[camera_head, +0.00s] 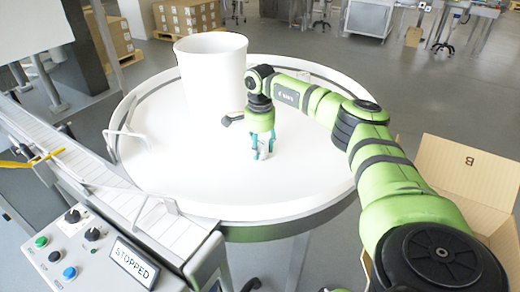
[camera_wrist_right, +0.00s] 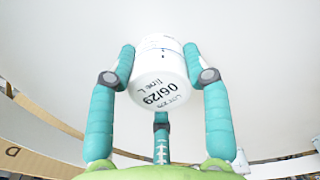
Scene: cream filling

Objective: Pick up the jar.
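The jar (camera_wrist_right: 160,75) is small and white, with black printed text on the end facing the right wrist camera. In the head view the jar (camera_head: 264,153) is mostly hidden by the fingers, over the white round table (camera_head: 200,165). My right gripper (camera_head: 262,146) points down at it. In the right wrist view the teal fingers of my right gripper (camera_wrist_right: 160,62) bend inward and touch the jar on both sides. A third finger shows below it. I cannot tell whether the jar rests on the table. My left gripper is not in view.
A tall white bin (camera_head: 212,72) stands on the table behind the gripper. A conveyor (camera_head: 85,165) and a control panel with a "STOPPED" display (camera_head: 134,262) are at left. An open cardboard box (camera_head: 465,180) is at right. The table's front left is clear.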

